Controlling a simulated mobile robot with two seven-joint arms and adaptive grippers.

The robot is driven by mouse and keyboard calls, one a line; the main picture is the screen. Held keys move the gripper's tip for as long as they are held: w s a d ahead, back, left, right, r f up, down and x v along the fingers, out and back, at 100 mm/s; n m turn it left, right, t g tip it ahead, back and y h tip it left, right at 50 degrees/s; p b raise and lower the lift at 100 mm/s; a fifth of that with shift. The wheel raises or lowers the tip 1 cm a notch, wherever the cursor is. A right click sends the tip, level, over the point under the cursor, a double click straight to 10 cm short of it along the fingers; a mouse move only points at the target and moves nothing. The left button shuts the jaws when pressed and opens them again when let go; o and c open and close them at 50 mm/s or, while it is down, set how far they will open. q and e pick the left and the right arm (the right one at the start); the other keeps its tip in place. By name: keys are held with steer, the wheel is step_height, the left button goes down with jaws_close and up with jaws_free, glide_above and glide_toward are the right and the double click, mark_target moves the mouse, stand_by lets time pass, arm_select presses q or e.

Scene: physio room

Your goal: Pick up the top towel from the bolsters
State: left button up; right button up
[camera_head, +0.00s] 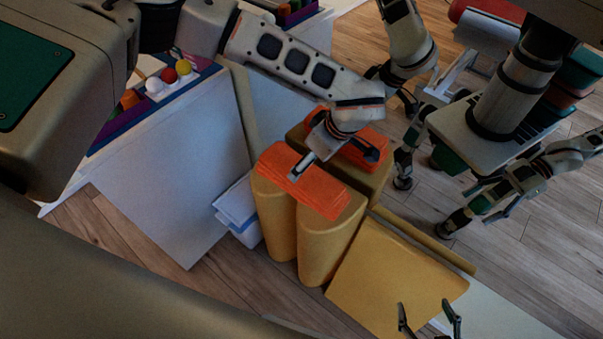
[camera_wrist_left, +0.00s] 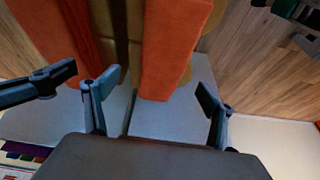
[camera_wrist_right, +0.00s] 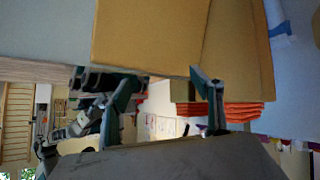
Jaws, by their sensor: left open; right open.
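Orange folded towels lie in two stacks on the mustard-yellow bolsters (camera_head: 325,247). The near stack (camera_head: 310,190) spans two upright bolsters, and its top towel is uncovered. The far stack (camera_head: 350,148) is partly hidden by my left gripper (camera_head: 333,166), which is open just above and between the stacks. In the left wrist view, one orange towel stack (camera_wrist_left: 172,45) shows ahead of the parted, empty fingers. My right gripper (camera_head: 427,306) is open and empty at the bottom, beside a low yellow block (camera_head: 385,275). The towels' edges (camera_wrist_right: 243,112) also show in the right wrist view.
A white cabinet (camera_head: 165,190) with coloured balls in a tray (camera_head: 165,85) stands at left. A blue-white bin (camera_head: 238,212) is beside the bolsters. Another robot's arms and a grey stand (camera_head: 490,135) are at right.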

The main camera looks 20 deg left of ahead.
mark_target(307, 172)
arm_select(q)
steer(key=shift+w+a+f, duration=0.2)
steer(key=shift+w+a, duration=0.05)
steer(key=shift+a, duration=0.15)
steer(key=shift+b+x, duration=0.3)
steer(key=shift+x, duration=0.85)
steer(key=f, duration=0.1)
steer(key=a+f, duration=0.1)
steer(key=f+b, duration=0.1)
steer(key=f, duration=0.1)
steer(key=shift+s+a, duration=0.15)
steer(key=shift+s, duration=0.1)
steer(key=shift+w+a+f, duration=0.15)
steer(key=shift+f, duration=0.25)
steer(key=shift+r, duration=0.15)
steer(key=shift+c, duration=1.1)
steer(key=c, duration=1.1)
